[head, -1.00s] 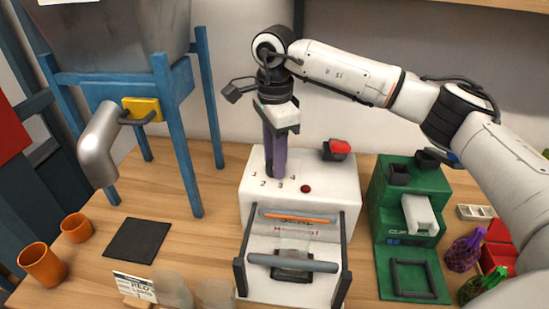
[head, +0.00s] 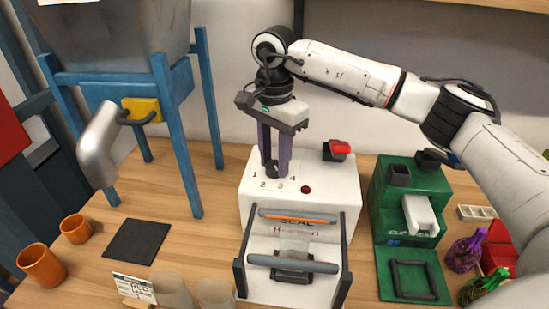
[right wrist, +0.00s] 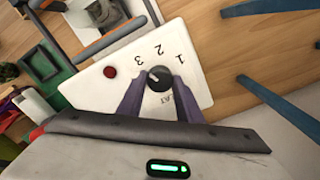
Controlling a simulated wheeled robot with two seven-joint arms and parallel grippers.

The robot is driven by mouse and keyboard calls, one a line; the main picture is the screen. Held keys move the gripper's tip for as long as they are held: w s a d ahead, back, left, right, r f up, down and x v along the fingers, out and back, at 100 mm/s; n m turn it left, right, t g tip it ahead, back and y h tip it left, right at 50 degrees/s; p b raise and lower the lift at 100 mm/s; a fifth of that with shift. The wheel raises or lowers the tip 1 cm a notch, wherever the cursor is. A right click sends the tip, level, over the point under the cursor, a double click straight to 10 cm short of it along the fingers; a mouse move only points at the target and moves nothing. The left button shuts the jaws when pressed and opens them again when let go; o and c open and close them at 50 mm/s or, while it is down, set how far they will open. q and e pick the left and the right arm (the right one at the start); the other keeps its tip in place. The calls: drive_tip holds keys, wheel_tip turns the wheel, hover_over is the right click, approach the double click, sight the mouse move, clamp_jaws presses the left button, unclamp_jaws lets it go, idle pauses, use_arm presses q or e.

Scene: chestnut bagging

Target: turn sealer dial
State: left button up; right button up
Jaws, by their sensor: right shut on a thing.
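The sealer (head: 345,195) is a white box with a sloped front marked SEAL. Its dial (right wrist: 159,78) is a small dark round knob on the top, with numbers printed around it and a pale pointer mark. In the head view the dial (head: 273,171) shows between the purple fingertips. My right gripper (head: 272,165) points down from above and is shut on the dial, one finger on each side. In the right wrist view the fingers of the right gripper (right wrist: 160,88) flank the knob. My left gripper is in neither view.
A red button (head: 306,189) sits beside the dial, and a red-topped block (head: 337,150) at the sealer's back. A green clip machine (head: 378,205) stands to the right. A blue-legged hopper (head: 175,130), orange cups (head: 41,264) and a black mat (head: 137,240) are left.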

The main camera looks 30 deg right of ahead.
sight(275, 165)
drive_tip(key=shift+r, duration=0.1)
drive_tip(key=o, duration=1)
drive_tip(key=shift+o, duration=0.2)
wheel_tip(275, 165, up, 10)
drive_tip(key=shift+r+b, duration=0.15)
drive_tip(key=shift+b, duration=0.2)
